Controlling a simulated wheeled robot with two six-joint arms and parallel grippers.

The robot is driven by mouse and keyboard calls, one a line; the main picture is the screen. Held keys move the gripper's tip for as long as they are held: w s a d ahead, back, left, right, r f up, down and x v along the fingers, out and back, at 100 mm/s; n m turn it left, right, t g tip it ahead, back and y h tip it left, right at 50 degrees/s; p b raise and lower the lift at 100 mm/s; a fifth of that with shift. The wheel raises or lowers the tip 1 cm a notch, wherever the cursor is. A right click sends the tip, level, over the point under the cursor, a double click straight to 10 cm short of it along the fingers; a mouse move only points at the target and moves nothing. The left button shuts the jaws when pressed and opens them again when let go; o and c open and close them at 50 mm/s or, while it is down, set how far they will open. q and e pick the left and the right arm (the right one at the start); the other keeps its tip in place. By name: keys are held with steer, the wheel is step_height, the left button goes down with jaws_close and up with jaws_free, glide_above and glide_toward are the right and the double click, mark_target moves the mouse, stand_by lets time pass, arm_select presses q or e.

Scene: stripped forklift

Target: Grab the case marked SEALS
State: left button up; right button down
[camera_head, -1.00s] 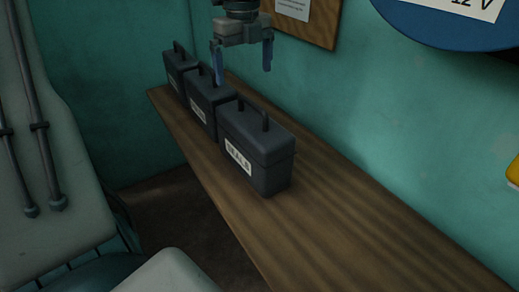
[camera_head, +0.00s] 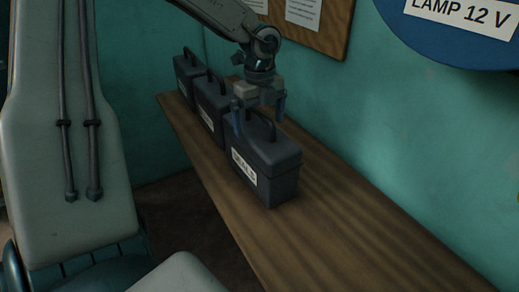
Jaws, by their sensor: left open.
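The case marked SEALS (camera_head: 276,178) is dark grey, with a white label on its front and a handle on top. It stands upright on a wooden shelf (camera_head: 330,230), nearest in a row of three cases. In the earlier frame its label reads SEALS; now the lettering is blurred. My left gripper (camera_head: 260,124) points down over this case, with its blue-grey fingers spread on either side of the handle (camera_head: 262,122). It is open and holds nothing. I cannot tell whether the fingers touch the case. My right gripper is not in view.
Two similar dark cases stand behind it, a middle one (camera_head: 209,105) and a far one (camera_head: 186,70). A grey seat-like panel (camera_head: 60,180) stands at the left. A teal wall with a noticeboard (camera_head: 345,30) and a blue LAMP 12 V sign (camera_head: 440,38) borders the shelf. The shelf's near part is clear.

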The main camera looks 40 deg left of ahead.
arm_select(q)
steer(key=shift+f, duration=0.6)
steer(key=c, duration=1.8)
steer(key=shift+o, duration=0.2)
steer(key=shift+a+r, duration=0.1)
steer(key=shift+r, duration=0.15)
